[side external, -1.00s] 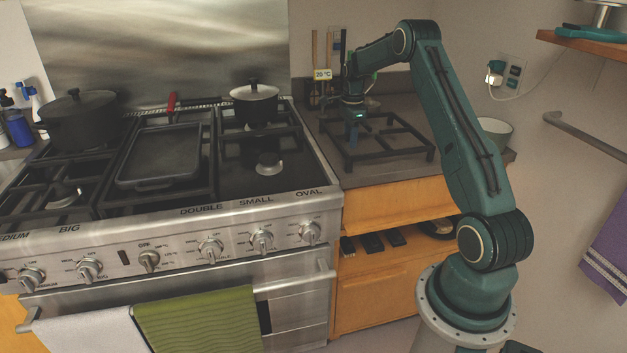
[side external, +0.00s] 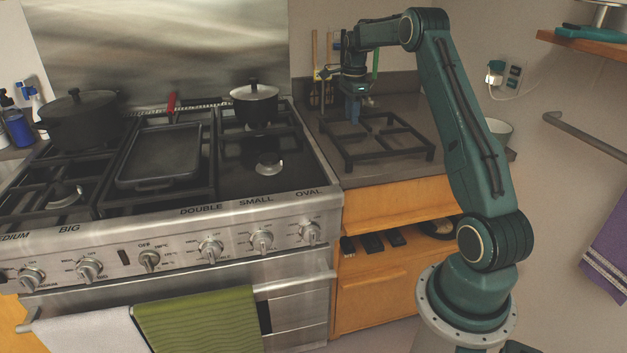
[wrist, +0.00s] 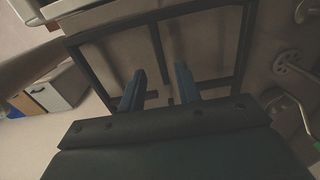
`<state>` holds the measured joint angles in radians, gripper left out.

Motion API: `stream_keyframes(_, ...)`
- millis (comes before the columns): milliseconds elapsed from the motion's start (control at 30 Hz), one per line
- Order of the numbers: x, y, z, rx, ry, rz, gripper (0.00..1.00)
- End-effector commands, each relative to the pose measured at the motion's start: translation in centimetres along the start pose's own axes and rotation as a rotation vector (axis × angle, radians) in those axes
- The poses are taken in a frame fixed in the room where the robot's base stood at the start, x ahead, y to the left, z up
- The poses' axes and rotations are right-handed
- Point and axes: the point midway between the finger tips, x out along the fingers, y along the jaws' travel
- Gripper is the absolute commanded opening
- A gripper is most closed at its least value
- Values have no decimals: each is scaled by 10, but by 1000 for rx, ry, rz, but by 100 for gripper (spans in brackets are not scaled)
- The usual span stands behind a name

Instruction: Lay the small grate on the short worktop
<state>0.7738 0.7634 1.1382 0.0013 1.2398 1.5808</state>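The small grate (side external: 392,155) is a dark square frame with crossing bars. It lies flat on the short worktop (side external: 405,172), right of the stove. My gripper (side external: 353,118) points down over the grate's back left part in the side view. In the wrist view the grate (wrist: 243,50) fills the area beyond the fingers, and my gripper (wrist: 157,78) shows two blue fingers spread apart with nothing between them. The fingertips look raised above the bars. The exact gap is hard to judge.
The stove (side external: 268,205) stands left of the worktop, with a small lidded pot (side external: 254,108) at its back right. A pale bowl (side external: 499,130) is at the worktop's right end, partly behind my arm. Tall utensils (side external: 315,70) stand at the back wall.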

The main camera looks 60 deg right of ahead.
Motion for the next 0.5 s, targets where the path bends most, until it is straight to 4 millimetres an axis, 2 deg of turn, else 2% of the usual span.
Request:
stream_keyframes(100,-19,0,0,0,0,-3,33)
stream_keyframes(233,-34,0,0,0,0,-2,33)
stream_keyframes(500,-46,0,0,0,0,0,33)
